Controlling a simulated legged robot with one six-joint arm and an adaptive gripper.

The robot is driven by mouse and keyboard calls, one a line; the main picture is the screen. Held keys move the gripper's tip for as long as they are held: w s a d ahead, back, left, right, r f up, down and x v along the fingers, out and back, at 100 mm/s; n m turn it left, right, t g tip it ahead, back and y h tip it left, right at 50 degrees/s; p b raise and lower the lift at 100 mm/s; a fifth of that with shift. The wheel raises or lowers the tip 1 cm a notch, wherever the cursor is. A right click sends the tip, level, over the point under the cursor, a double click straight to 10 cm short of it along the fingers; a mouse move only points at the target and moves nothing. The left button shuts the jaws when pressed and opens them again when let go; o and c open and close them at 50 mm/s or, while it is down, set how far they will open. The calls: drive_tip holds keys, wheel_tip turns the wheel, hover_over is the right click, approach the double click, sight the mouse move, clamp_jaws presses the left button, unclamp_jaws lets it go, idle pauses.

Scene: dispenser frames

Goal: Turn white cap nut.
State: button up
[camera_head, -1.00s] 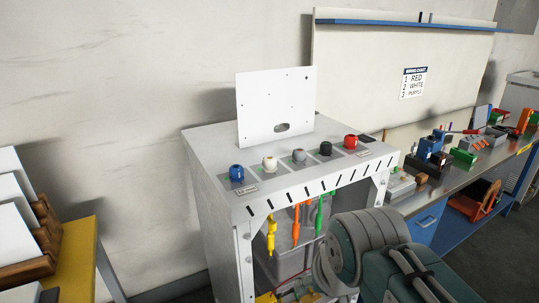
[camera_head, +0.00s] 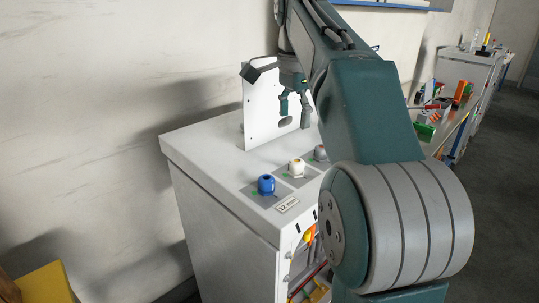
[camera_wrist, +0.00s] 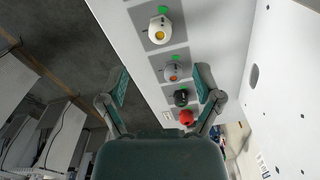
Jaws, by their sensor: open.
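The white cap nut (camera_head: 297,167) stands on its grey square on top of the white cabinet, between the blue cap nut (camera_head: 266,184) and the grey cap nut (camera_head: 320,154). In the wrist view the white cap nut (camera_wrist: 160,30) shows at the top, with a yellowish centre. My gripper (camera_head: 295,112) is open and empty, above the cabinet top in front of the upright white panel. In the wrist view my gripper's fingers (camera_wrist: 159,80) are spread, with the grey cap nut (camera_wrist: 173,69) between them in the picture. My gripper is apart from the white cap nut.
A black cap nut (camera_wrist: 181,97) and a red cap nut (camera_wrist: 186,117) follow in the row. The upright white panel (camera_head: 257,110) stands behind the row. My arm hides the cabinet's right side in the head view. A cluttered workbench (camera_head: 452,125) is at right.

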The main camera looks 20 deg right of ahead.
sight(296, 160)
drive_tip(key=d+f, duration=0.3)
drive_tip(key=shift+f, duration=0.15)
drive_tip(key=a+f, duration=0.1)
drive_tip(key=f, duration=0.2)
drive_tip(key=a+f, duration=0.1)
drive_tip(key=f, duration=0.1)
drive_tip(key=shift+w+a, duration=0.1)
drive_tip(key=shift+a, duration=0.25)
drive_tip(key=shift+d+f, duration=0.25)
drive_tip(key=shift+f, duration=0.35)
drive_tip(key=shift+d+f, duration=0.2)
drive_tip(key=shift+f, duration=0.35)
drive_tip(key=shift+d+f, duration=0.1)
drive_tip(key=shift+d, duration=0.4)
drive_tip(key=shift+a, duration=0.5)
drive_tip(key=c, duration=1.1)
